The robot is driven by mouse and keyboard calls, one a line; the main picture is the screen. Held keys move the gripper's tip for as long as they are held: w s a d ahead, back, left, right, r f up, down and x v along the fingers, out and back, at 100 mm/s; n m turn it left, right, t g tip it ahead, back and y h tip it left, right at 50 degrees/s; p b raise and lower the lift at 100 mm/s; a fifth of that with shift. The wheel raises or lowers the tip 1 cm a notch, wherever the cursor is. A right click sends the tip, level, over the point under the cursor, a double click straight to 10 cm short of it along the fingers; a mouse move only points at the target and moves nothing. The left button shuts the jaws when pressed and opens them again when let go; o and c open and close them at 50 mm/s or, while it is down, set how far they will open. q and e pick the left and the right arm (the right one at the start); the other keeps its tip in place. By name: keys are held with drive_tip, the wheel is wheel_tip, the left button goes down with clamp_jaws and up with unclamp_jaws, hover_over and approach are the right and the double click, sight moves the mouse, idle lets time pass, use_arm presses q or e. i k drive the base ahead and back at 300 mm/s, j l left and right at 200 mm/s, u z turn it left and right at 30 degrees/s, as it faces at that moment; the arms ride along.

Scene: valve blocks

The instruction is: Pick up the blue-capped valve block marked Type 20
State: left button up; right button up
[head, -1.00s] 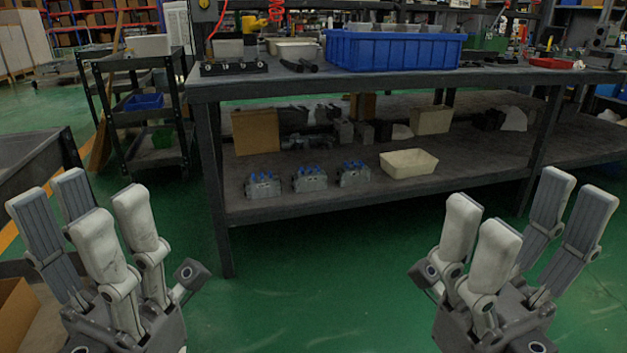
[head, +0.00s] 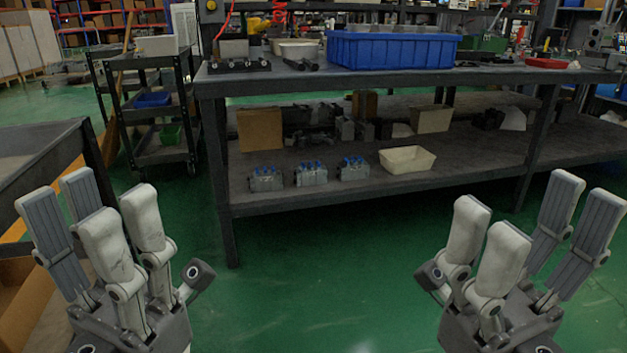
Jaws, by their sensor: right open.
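Three grey valve blocks with blue caps stand in a row on the lower shelf (head: 400,187) of the workbench: a left one (head: 265,180), a middle one (head: 311,175) and a right one (head: 353,170). Their type markings are too small to read. My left gripper (head: 105,225) is at the lower left, fingers up and spread, open and empty. My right gripper (head: 525,240) is at the lower right, open and empty. Both are in front of the bench and well short of the blocks.
A cream tray (head: 407,159) sits right of the blocks, and a cardboard box (head: 260,130) stands behind them. A blue bin (head: 392,50) is on the bench top. A black cart (head: 158,110) stands at the left. The green floor (head: 320,270) ahead is clear.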

sight(311, 174)
drive_tip(key=k+l, duration=0.1)
drive_tip(key=i+l+z, duration=0.2)
drive_tip(key=i, duration=0.7)
drive_tip(key=i+j+z, duration=0.15)
drive_tip(key=i, duration=0.7)
drive_tip(key=i+j+z, duration=0.2)
drive_tip(key=i, duration=0.7)
